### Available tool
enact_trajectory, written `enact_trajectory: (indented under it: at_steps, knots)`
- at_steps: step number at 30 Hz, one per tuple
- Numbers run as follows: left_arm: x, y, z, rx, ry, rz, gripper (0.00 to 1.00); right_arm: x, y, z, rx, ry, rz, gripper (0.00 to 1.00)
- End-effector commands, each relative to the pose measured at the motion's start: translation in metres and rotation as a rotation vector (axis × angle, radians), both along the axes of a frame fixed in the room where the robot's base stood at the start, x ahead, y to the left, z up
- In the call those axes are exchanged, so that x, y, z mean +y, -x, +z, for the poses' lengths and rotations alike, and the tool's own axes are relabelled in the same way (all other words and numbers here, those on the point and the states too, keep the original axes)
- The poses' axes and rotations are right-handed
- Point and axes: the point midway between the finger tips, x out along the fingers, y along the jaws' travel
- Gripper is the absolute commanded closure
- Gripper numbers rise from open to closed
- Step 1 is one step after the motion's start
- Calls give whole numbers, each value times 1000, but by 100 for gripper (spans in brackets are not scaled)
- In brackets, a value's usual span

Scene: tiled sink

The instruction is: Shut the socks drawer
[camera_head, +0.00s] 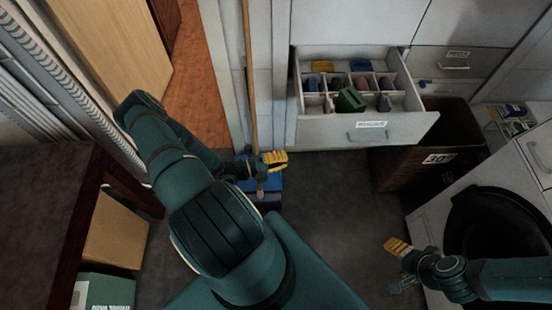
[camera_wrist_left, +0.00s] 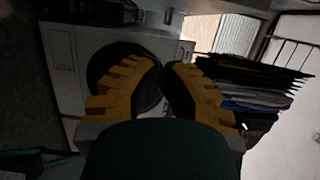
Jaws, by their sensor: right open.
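The socks drawer (camera_head: 330,130) is pulled out from the white cabinet in the head view. Its front carries a small label (camera_head: 371,124) and a handle (camera_head: 368,136). Dividers inside hold several folded items, one of them green (camera_head: 350,99). My left gripper (camera_head: 275,161) is in front of the drawer and to its left, apart from it. Its fingers also show in the left wrist view (camera_wrist_left: 166,85), nothing clearly held; their gap is unclear. My right gripper (camera_head: 396,250) is open and empty at the lower right, well away from the drawer.
A brown hamper (camera_head: 440,165) stands right of the drawer, partly beneath it. A washing machine (camera_head: 425,225) is at the right. A wooden pole (camera_head: 250,80) stands left of the drawer, close to my left gripper. Dark floor (camera_head: 335,195) lies clear in front.

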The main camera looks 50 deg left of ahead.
Motion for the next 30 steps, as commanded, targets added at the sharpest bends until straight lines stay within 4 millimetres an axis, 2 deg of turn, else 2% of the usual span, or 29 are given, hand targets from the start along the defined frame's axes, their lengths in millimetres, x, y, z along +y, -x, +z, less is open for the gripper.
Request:
enact_trajectory:
  at_steps: [8, 12, 18, 30]
  knots:
    - [-26, -50, 0, -1, 2, -3, 100, 0, 1, -2, 2, 0, 2, 37]
    - [-8, -63, -1, -2, -6, -1, 100, 0, 2, -6, 4, -1, 4, 37]
    - [4, -73, -1, 0, -4, -3, 100, 1, 3, -9, 6, -2, 6, 37]
    - [6, -75, 0, 0, -1, -3, 100, 1, 3, -9, 7, -2, 6, 37]
